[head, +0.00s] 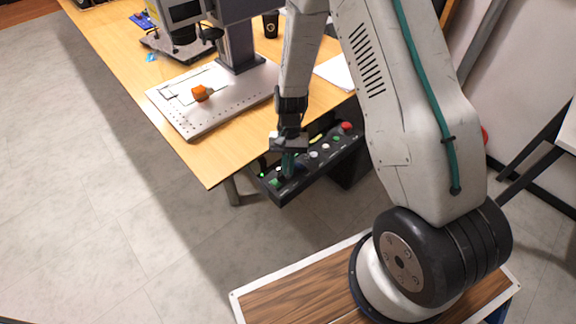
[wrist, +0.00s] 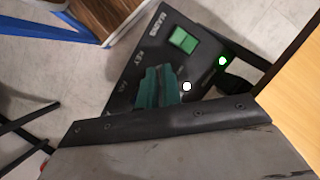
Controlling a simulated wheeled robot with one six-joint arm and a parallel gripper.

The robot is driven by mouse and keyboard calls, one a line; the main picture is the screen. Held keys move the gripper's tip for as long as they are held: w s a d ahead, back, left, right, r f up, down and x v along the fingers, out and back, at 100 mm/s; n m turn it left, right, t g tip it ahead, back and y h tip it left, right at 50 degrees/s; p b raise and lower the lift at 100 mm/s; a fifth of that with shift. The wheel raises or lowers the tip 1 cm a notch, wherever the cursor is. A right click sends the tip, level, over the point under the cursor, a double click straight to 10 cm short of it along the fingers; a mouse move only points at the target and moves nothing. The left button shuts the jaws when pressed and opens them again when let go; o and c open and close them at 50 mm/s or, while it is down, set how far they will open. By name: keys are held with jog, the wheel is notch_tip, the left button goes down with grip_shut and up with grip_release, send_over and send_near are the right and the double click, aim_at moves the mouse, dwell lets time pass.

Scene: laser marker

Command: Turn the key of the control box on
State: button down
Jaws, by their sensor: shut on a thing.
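The control box (head: 327,158) is a long black panel below the table's edge, with a row of buttons and lamps. In the wrist view its black face (wrist: 128,68) carries the labels "MAINS" and "KEY". My gripper (head: 288,168) is over the left end of the box in the head view. Its green fingertips (wrist: 157,88) are close together beside the "KEY" label, shut on the key. The fingers hide the key, so its turned position cannot be seen. A square green button (wrist: 183,40) sits by the "MAINS" label, and a green lamp (wrist: 222,61) glows nearby.
A red button (head: 346,127) is at the box's far right end. The wooden table (head: 215,158) holds the laser marker's metal plate (head: 190,118) with a small orange object (head: 201,93) on it. A black cup (head: 270,24) stands behind. The floor at left is clear.

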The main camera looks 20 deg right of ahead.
jog(key=shift+w, duration=0.1)
dwell(0.3)
jog(key=c, duration=1.6)
grip_release()
jog(key=v, duration=0.8)
jog(key=shift+d, duration=0.1)
